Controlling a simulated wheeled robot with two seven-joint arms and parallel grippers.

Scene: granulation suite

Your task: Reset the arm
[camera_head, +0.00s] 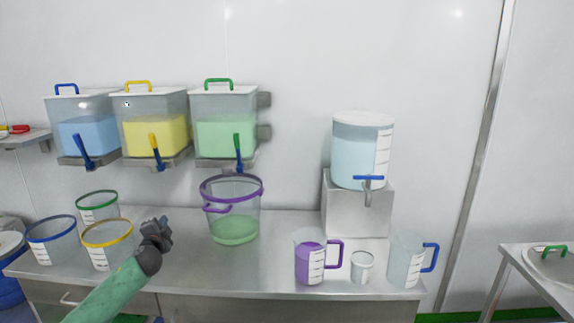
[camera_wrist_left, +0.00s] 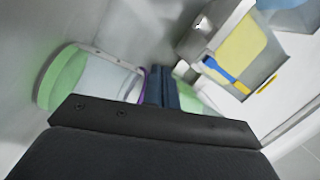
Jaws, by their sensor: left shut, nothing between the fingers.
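My left arm comes in from the lower left of the head view, with a green sleeve. My left gripper (camera_head: 158,230) is shut and empty above the bench, right of the yellow-rimmed bucket (camera_head: 107,244) and left of the purple-rimmed bucket (camera_head: 234,207). In the left wrist view its fingers (camera_wrist_left: 161,88) are together. My right gripper is not in view.
The steel bench (camera_head: 275,255) holds a blue-rimmed bucket (camera_head: 52,242), a purple-filled jug (camera_head: 309,258), a small cup (camera_head: 362,267), an empty blue-handled jug (camera_head: 405,262) and a water tank (camera_head: 358,150) on a steel stand. Wall dispensers (camera_head: 150,125) hang above.

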